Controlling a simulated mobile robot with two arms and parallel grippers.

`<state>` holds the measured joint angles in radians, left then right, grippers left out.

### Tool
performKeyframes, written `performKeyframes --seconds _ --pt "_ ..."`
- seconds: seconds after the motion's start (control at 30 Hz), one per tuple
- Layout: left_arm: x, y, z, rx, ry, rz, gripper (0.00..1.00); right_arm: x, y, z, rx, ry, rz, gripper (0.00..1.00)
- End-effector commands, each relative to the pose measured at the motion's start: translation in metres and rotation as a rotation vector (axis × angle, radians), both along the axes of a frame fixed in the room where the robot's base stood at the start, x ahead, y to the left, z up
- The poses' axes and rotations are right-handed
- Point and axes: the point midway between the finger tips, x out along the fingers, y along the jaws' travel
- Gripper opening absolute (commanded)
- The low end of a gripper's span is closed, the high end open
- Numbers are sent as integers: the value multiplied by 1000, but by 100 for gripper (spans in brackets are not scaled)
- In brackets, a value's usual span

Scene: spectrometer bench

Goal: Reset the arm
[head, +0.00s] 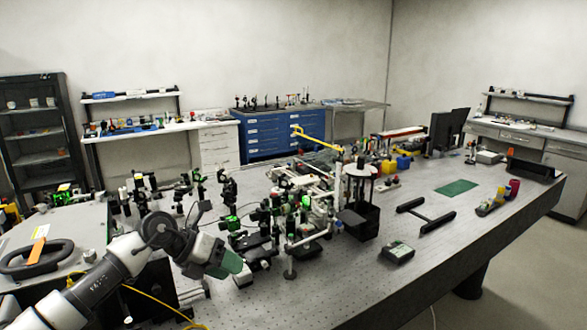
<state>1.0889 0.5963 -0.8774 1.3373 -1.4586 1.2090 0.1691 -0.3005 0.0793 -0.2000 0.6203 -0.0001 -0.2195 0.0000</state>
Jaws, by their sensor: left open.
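My left arm reaches in from the lower left of the head view. My left gripper (232,264) is over the near left edge of the optical bench (350,285), with a greenish part at its end. It is open, and I see nothing held in it. The optics assembly (310,205) with posts and mounts stands just right of and beyond it. The gap between gripper and bench cannot be judged. My right gripper is not in view.
A black H-shaped bar (427,214), a small dark box (397,252) and a green mat (456,188) lie on the bench's right half. A yellow cable (150,296) runs near my arm. Bare bench lies at the front middle.

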Motion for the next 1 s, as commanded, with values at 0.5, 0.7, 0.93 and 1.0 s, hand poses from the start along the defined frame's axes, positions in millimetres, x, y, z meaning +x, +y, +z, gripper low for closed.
performKeyframes --seconds 0.5,0.7,0.93,1.0 --pt "-71 -54 4 -1407 260 798 45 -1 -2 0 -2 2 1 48" --pt "-113 12 -71 -1590 552 1444 45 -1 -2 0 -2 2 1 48" --pt "-212 56 -161 -1449 904 2124 45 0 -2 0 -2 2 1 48" --pt "-240 60 -177 -1374 980 2257 45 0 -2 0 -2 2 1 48"
